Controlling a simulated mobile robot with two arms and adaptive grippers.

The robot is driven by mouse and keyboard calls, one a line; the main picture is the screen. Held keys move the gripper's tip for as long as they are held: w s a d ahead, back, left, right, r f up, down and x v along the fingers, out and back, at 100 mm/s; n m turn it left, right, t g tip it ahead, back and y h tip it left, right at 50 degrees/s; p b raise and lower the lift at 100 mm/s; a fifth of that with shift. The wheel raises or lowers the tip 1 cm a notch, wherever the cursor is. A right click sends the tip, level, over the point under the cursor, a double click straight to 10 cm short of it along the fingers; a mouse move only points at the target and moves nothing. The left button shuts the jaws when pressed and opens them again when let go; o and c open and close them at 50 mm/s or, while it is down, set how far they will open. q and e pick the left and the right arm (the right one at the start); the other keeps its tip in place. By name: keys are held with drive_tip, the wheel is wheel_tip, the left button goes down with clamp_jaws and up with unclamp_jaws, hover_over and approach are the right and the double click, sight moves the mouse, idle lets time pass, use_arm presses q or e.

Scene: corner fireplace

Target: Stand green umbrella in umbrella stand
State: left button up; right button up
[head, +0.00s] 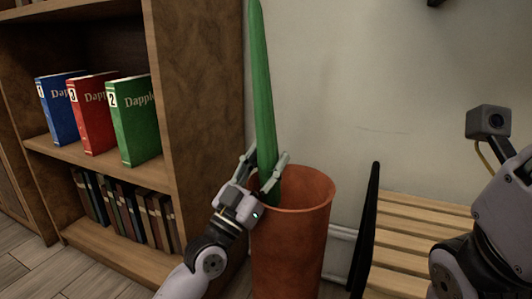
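The green umbrella (263,90) stands nearly upright, leaning slightly to the left, and its top runs out of the head view. Its lower end goes down inside the rim of the orange-brown umbrella stand (292,240); its tip is hidden there. My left gripper (269,152) is at the stand's left rim, with its fingers spread on either side of the umbrella. A gap shows between the right finger and the umbrella. My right arm shows at the right edge, but its gripper is out of view.
A wooden bookcase (205,110) with blue, red and green books stands close on the left. A slatted wooden bench (415,235) with a black side frame (366,230) is right of the stand. The pale wall (390,90) is close behind.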

sight(274, 202)
use_arm(q)
drive_tip(key=o, duration=0.3)
drive_tip(key=f, duration=0.4)
drive_tip(key=w+d+f+g+y, duration=0.1)
drive_tip(key=f, duration=0.2)
drive_tip(key=w+f+g, duration=0.1)
drive_tip(key=f, duration=0.3)
drive_tip(key=shift+w+d+f+n+y, duration=0.1)
drive_tip(key=shift+d+f+n+y, duration=0.2)
drive_tip(key=shift+d+n+y, duration=0.1)
drive_tip(key=shift+s+a+r, duration=0.25)
drive_tip(key=shift+s, duration=0.25)
drive_tip(key=s+a+r+t+h, duration=0.1)
drive_tip(key=s+a+r, duration=0.3)
drive_tip(key=s, duration=0.3)
drive_tip(key=shift+a+t, duration=0.4)
drive_tip(key=shift+a, duration=0.1)
drive_tip(key=shift+r, duration=0.15)
